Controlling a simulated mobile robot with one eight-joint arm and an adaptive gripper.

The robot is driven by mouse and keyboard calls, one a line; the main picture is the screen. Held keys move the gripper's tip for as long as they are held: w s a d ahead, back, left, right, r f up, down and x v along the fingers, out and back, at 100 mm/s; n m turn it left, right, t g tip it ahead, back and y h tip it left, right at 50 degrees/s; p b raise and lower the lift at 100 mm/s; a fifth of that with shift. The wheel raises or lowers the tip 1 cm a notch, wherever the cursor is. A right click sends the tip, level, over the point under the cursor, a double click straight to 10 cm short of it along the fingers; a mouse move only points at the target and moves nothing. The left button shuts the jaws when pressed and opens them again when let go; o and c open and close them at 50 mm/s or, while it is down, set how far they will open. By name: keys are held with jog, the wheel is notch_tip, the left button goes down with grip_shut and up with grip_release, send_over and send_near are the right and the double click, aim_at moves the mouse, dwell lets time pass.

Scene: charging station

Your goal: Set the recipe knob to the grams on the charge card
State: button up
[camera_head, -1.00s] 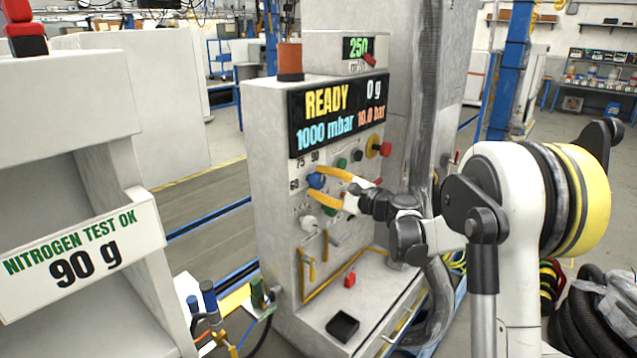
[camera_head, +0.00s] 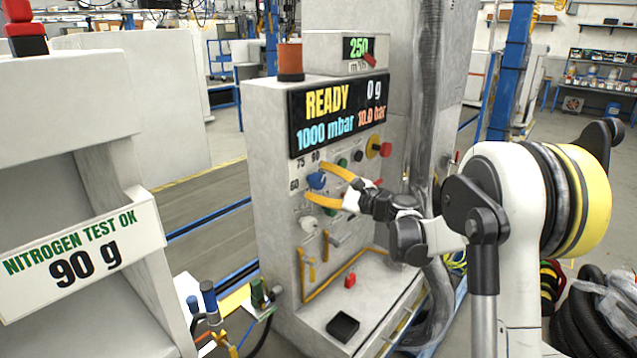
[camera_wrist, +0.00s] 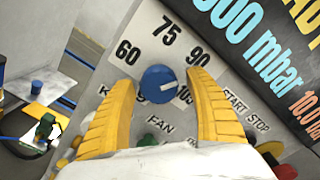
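The charge card (camera_head: 80,258) at the left reads "NITROGEN TEST OK 90 g". The blue recipe knob (camera_head: 316,180) sits on the front panel of the charging machine. In the wrist view the knob (camera_wrist: 158,84) is ringed by the marks 60, 75, 90 and 105. A faint light mark shows on the knob, but I cannot tell for sure which number it faces. My gripper (camera_wrist: 160,95) is open, with one yellow finger on each side of the knob and a gap to both. In the head view my gripper (camera_head: 314,180) reaches in from the right.
The machine's display (camera_head: 338,113) reads READY, 0 g, 1000 mbar, 10.0 bar. Start and stop buttons and a red knob (camera_head: 385,149) lie right of the recipe knob. A fan knob (camera_head: 308,224) is below. A shelf with a black tray (camera_head: 342,327) juts out underneath.

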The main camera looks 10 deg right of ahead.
jog(key=v, duration=1.2)
dwell(0.3)
